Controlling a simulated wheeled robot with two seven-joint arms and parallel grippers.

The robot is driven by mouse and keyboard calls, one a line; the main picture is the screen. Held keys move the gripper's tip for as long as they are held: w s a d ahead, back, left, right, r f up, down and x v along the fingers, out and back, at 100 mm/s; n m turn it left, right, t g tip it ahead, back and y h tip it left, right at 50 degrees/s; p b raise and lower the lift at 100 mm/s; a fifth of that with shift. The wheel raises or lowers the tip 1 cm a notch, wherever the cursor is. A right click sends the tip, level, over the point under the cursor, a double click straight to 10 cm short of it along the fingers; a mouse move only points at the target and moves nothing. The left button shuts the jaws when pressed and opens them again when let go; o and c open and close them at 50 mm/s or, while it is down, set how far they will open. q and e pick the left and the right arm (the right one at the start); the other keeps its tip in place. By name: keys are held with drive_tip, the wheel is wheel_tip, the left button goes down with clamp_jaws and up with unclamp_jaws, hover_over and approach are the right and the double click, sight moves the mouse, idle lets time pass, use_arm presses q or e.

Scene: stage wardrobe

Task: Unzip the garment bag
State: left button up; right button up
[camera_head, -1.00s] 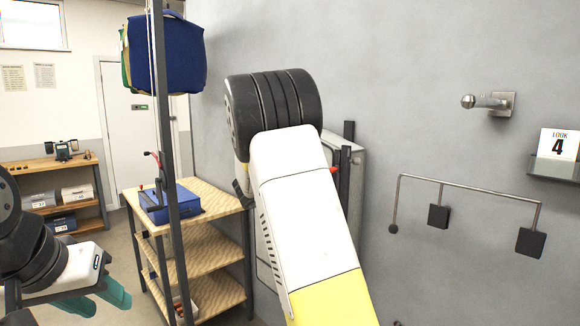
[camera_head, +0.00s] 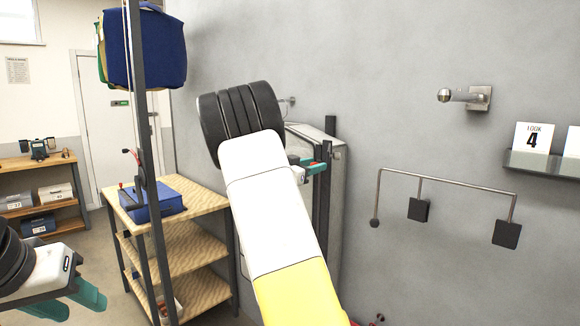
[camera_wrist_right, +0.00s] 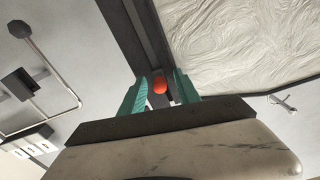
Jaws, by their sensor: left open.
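The garment bag (camera_wrist_right: 245,40) shows as a wrinkled cream panel with a dark border in the right wrist view. In the head view my right arm hides most of it. A red ball-shaped pull (camera_wrist_right: 160,86) sits by the dark strip (camera_wrist_right: 152,45) along its edge. My right gripper (camera_wrist_right: 161,90) has its teal fingers on either side of this ball, with slight gaps visible; I cannot tell how deep the ball lies between them. It also shows in the head view (camera_head: 316,166), beside the dark posts. My left gripper (camera_head: 72,302) is open and empty at lower left, far from the bag.
A wooden shelf unit (camera_head: 190,200) holds a blue case (camera_head: 160,198). A dark upright post (camera_head: 141,110) and a hanging blue bag (camera_head: 158,50) stand in front. The right wall carries a peg (camera_head: 460,96), a bent rail (camera_head: 440,182) and a ledge (camera_head: 540,163) with a number card.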

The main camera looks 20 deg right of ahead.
clamp_jaws()
idle(1.3)
